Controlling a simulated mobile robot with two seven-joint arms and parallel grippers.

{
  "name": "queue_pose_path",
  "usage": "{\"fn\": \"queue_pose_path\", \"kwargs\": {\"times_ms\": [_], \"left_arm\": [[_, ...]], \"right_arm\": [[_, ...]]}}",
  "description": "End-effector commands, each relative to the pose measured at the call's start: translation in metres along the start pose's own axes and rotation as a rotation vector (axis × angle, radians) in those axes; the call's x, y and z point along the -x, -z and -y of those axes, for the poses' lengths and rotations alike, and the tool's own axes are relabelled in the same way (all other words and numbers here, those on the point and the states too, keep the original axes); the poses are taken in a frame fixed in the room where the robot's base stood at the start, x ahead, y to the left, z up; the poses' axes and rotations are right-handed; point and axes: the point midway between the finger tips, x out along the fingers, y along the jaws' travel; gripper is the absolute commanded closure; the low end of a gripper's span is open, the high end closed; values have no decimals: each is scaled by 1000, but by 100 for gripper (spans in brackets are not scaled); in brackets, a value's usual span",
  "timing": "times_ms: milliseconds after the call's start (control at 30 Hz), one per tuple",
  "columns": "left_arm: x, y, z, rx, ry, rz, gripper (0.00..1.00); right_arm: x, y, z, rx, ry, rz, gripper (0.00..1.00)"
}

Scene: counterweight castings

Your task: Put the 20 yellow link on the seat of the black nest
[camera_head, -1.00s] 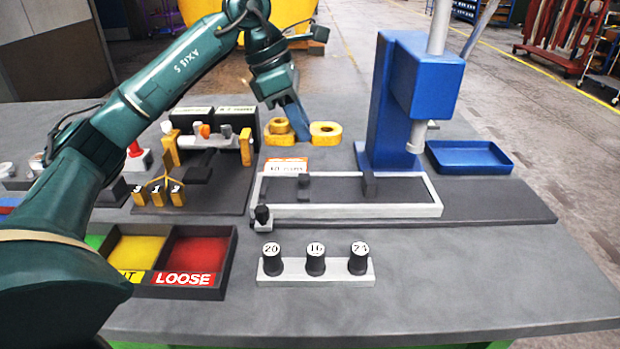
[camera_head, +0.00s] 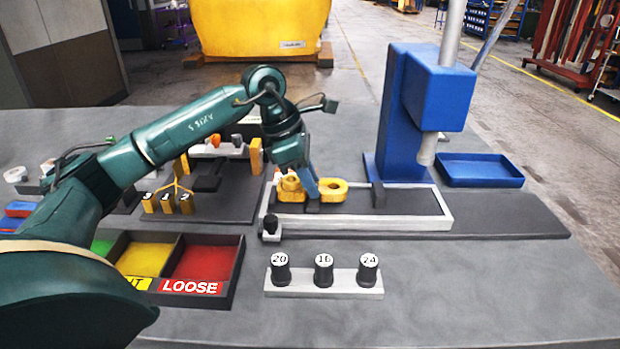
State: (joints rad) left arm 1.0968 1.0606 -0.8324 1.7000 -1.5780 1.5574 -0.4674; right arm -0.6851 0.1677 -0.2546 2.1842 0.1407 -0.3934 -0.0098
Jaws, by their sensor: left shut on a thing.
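The yellow link (camera_head: 333,189), with a ring at each end, is held by my left gripper (camera_head: 313,190). The blue fingers are shut across its middle, hiding part of it. The link is over the left half of the black nest (camera_head: 408,202), a dark bed inside a white frame. A dark block (camera_head: 313,206) stands below the link's middle, and another block (camera_head: 378,194) is to its right. I cannot tell whether the link touches the nest or hovers just above it. My right gripper is not in view.
A blue tray (camera_head: 480,170) is at the right. In front are a white stand (camera_head: 325,290) with plugs marked 20, 16 and 24, and a sorting bin (camera_head: 238,272). The right front counter is clear.

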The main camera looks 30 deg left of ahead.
Motion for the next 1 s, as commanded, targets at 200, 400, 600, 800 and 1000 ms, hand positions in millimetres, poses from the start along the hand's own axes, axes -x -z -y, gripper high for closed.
{"fn": "queue_pose_path", "kwargs": {"times_ms": [200, 400, 600, 800, 1000], "left_arm": [[-5, 2, 0, -1, -2, 3, 100], [-11, 4, 0, 0, -1, 2, 100], [-14, 6, 1, 2, 7, -8, 70], [-16, 7, 2, 1, 12, -11, 55], [-16, 7, 3, -1, 14, -11, 55]], "right_arm": [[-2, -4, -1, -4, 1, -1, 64], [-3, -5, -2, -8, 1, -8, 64], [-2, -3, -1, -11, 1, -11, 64], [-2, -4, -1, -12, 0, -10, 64], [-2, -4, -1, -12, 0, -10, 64]]}}
